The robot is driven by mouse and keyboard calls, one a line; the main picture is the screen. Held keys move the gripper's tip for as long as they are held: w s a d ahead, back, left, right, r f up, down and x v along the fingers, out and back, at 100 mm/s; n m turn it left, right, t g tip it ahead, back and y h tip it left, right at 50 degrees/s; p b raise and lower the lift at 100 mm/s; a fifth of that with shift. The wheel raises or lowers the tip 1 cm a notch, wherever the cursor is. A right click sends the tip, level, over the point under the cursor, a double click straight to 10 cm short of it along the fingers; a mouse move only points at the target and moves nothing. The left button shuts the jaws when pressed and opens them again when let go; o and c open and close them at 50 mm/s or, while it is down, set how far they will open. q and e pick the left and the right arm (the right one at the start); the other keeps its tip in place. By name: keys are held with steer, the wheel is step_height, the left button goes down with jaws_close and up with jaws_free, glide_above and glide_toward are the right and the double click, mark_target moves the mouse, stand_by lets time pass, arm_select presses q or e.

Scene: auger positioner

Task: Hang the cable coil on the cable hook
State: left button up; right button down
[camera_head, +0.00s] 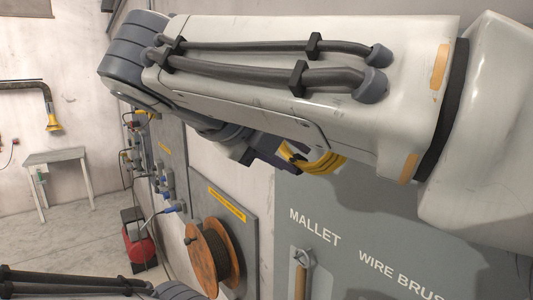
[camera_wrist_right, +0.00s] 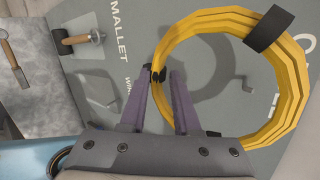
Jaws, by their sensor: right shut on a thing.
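The yellow cable coil (camera_wrist_right: 285,95) with black ties is at the right of the wrist view, a large ring in front of the grey board. My right gripper (camera_wrist_right: 160,78) is shut on the coil's left side. In the head view the right gripper (camera_head: 270,155) is partly behind my arm, and only part of the coil (camera_head: 325,162) shows. A small grey hook (camera_wrist_right: 243,87) on the board appears inside the ring in the wrist view. I cannot tell whether the coil is around it or still in front of it. My left gripper is out of view.
The grey tool board (camera_head: 350,225) has MALLET and WIRE BRUSH labels. A mallet (camera_wrist_right: 80,40) hangs on it, left of the gripper in the wrist view. A cable reel (camera_head: 210,258) is on the wall further left. A small table (camera_head: 55,157) stands far back.

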steer(key=w+d+f, duration=0.1)
steer(key=w+d, duration=0.3)
steer(key=d, duration=0.3)
steer(key=shift+w+d+f, duration=0.2)
steer(key=shift+w, duration=0.1)
stand_by(0.7)
stand_by(0.6)
steer(key=c, duration=0.6)
jaws_free()
steer(key=shift+o, duration=0.2)
steer(key=shift+f, duration=0.1)
